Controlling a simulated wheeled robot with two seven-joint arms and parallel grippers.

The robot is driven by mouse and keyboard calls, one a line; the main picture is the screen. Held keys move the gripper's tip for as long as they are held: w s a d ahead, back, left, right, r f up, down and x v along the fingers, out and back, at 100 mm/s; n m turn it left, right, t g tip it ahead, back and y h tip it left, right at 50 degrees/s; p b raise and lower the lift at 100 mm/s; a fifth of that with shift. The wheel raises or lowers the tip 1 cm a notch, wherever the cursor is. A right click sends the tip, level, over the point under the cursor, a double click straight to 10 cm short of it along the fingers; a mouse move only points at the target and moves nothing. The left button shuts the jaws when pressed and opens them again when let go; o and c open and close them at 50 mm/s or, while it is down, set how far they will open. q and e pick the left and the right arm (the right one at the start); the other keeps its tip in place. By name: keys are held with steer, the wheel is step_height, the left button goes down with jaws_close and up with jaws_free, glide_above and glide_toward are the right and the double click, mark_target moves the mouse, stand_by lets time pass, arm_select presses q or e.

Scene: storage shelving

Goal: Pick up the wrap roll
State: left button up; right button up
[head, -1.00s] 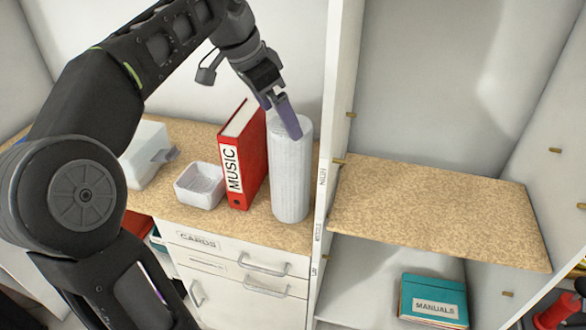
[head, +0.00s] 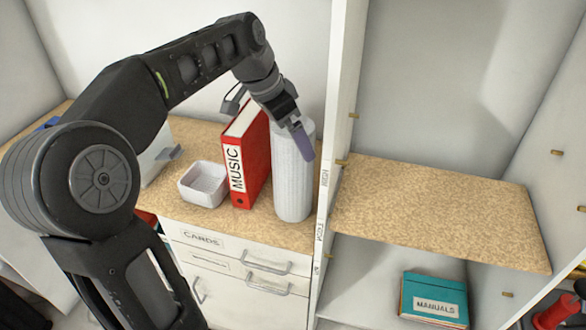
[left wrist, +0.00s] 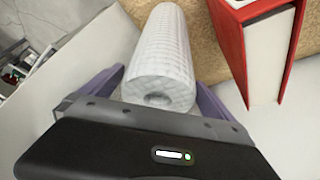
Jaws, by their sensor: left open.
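The wrap roll (head: 293,178) is a tall white textured cylinder standing upright on the wood-topped cabinet, to the right of the red MUSIC binder. My left gripper (head: 303,140) is at the upper part of the roll, pointing down over it. In the left wrist view the wrap roll (left wrist: 162,55) lies between the two purple fingers of my left gripper (left wrist: 158,90), with its hollow end facing the camera. The fingers are open, one on each side of the roll. In the head view the far finger is hidden. My right gripper is not in view.
The red MUSIC binder (head: 250,160) stands close left of the roll, and also shows in the left wrist view (left wrist: 262,45). A white shelf upright (head: 335,120) is close on the right. A small white tray (head: 203,184) sits left of the binder. The middle shelf (head: 430,210) is bare.

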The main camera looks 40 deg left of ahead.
arm_select(q)
steer(key=shift+w+d+f, duration=0.1)
steer(key=shift+w+f, duration=0.1)
steer(key=shift+f, duration=0.3)
steer(key=shift+c, duration=0.4)
steer(key=c, duration=1.7)
